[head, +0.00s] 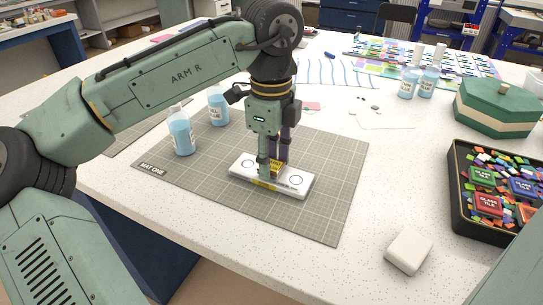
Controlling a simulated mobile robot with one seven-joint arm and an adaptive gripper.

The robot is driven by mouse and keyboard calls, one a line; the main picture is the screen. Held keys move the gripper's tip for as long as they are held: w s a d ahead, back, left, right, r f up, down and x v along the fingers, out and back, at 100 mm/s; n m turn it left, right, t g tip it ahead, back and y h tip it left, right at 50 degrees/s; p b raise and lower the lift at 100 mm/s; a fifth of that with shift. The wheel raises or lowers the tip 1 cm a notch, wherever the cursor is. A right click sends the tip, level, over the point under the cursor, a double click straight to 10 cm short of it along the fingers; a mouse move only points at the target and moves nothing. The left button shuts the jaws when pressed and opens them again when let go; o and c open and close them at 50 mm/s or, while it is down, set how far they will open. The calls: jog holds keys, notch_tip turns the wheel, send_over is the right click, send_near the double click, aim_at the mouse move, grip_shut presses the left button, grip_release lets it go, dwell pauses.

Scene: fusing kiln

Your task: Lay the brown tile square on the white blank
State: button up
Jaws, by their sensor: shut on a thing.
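The white blank (241,172) is a long pale bar lying on the grey cutting mat, with ring marks on its top and a yellow mark on its front side. My gripper (272,172) points straight down over the middle of the blank. It is shut on the brown tile (278,168), a small brown piece with yellow marking. The fingers hide much of the tile. It is at or just above the blank's top; I cannot tell whether they touch, or whether the tile is square to it.
The gridded mat (326,162) has free room around the blank. Blue bottles (181,132) stand behind left. A white block (408,250) lies front right. A black tray (455,185) of coloured glass tiles and a green box (497,108) stand at right.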

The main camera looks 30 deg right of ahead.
jog(key=shift+f, duration=0.15)
jog(key=o, duration=1.1)
jog(key=shift+o, duration=0.2)
notch_tip(320, 180, up, 12)
jog(key=shift+r, duration=0.2)
